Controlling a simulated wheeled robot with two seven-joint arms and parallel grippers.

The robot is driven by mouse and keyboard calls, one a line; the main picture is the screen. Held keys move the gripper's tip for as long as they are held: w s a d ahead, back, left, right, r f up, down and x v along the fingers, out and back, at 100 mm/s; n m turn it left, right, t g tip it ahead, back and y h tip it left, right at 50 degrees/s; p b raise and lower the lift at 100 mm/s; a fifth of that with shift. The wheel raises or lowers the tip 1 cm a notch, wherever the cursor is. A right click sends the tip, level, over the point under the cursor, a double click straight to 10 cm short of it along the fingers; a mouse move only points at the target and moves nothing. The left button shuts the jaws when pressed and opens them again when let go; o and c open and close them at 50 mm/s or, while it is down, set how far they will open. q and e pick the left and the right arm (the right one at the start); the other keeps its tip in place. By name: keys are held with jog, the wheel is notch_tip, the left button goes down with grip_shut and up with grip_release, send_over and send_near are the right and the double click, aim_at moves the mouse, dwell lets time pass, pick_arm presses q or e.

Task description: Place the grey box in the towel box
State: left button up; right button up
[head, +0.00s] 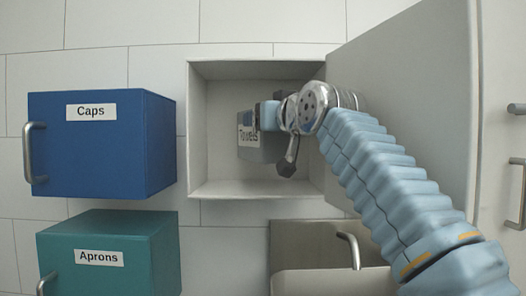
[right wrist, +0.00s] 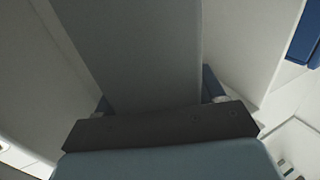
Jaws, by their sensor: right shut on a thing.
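A grey box (head: 262,153) with a label reading "Towels" is inside an open, pale wall box (head: 256,190). My right gripper (head: 256,116) reaches into this wall box from the right and is shut on the grey box. In the right wrist view the grey box (right wrist: 140,55) fills the space between the two blue fingers. My arm hides part of the grey box and the right side of the opening. I cannot tell whether the grey box touches the back wall or floor of the opening. My left gripper is not in view.
The open door (head: 415,90) stands to the right of the wall box. A blue "Caps" box (head: 100,150) and a teal "Aprons" box (head: 105,235) stick out on the left. A metal sink with a tap (head: 350,248) is below.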

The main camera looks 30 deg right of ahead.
aim_at(263, 151)
jog(key=shift+w+d+f, duration=0.25)
jog(key=shift+w+f, duration=0.75)
jog(key=shift+f, duration=0.2)
jog(key=f, duration=0.3)
jog(key=shift+w, duration=0.4)
jog(key=shift+d+f, duration=0.1)
jog(key=shift+f, duration=0.35)
jog(key=shift+f, duration=0.1)
jog(key=o, duration=1.2)
